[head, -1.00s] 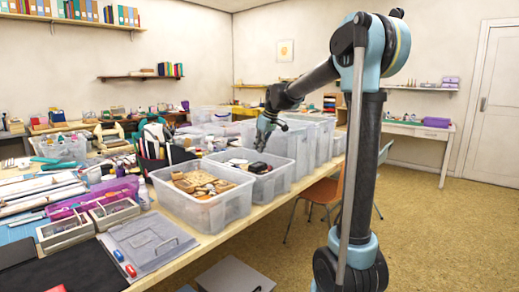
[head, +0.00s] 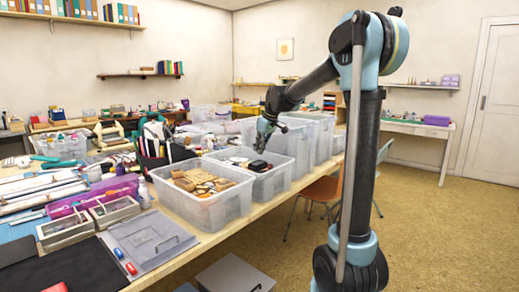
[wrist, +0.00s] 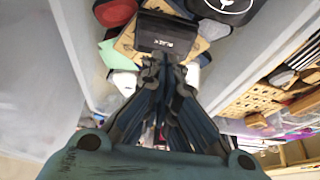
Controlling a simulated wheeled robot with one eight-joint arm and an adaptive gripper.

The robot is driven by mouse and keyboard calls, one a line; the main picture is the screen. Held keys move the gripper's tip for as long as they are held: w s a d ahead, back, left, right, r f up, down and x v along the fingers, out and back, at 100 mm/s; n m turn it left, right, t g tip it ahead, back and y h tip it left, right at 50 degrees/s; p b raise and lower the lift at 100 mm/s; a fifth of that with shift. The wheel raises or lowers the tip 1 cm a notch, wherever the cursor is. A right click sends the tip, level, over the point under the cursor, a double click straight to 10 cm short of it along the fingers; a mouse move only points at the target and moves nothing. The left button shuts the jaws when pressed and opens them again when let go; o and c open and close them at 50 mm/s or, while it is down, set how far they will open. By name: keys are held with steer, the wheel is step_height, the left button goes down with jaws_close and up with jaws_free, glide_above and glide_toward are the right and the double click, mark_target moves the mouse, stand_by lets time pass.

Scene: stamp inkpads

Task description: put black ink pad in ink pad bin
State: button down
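The black ink pad (wrist: 167,34), a dark block with its pale label facing the wrist camera, shows just beyond my fingertips in the wrist view. It appears over other pads in the ink pad bin (wrist: 82,50). In the head view my gripper (head: 264,138) hangs over this clear plastic bin (head: 272,187), behind the bin of wooden stamps. In the wrist view the fingers of my gripper (wrist: 164,70) are close together near the pad's lower edge. Whether they touch or hold the pad cannot be made out.
Other pads lie in the bin, including a red one (wrist: 115,11) and a dark one with a white mark (wrist: 228,5). A clear bin of wooden stamps (head: 208,212) stands in front. Taller clear bins (head: 300,142) stand behind, and a dark caddy (head: 165,150) stands to the left.

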mark_target(257, 162)
steer(key=shift+f, duration=2.05)
steer(key=shift+r, duration=0.1)
step_height(257, 162, up, 7)
stand_by(1.3)
steer(key=shift+s+d, duration=0.1)
steer(key=s+d+f+m+h, duration=0.1)
steer(key=s+d+f+m, duration=0.2)
steer(key=s+d, duration=0.65)
steer(key=s+d+f+m+h, duration=0.15)
steer(key=s+d+f, duration=0.35)
steer(key=s, duration=0.7)
steer(key=s+d+f+m, duration=0.2)
steer(key=s+d+f, duration=0.2)
steer(key=s+f, duration=0.3)
steer(key=s+d+f+m, duration=0.3)
steer(key=s+d+f, duration=0.2)
steer(key=s, duration=0.6)
step_height(257, 162, down, 2)
steer(key=shift+s+f+m+g+h, duration=0.1)
steer(key=shift+s+m+g+h, duration=0.25)
steer(key=shift+h, duration=0.1)
steer(key=shift+w, duration=0.1)
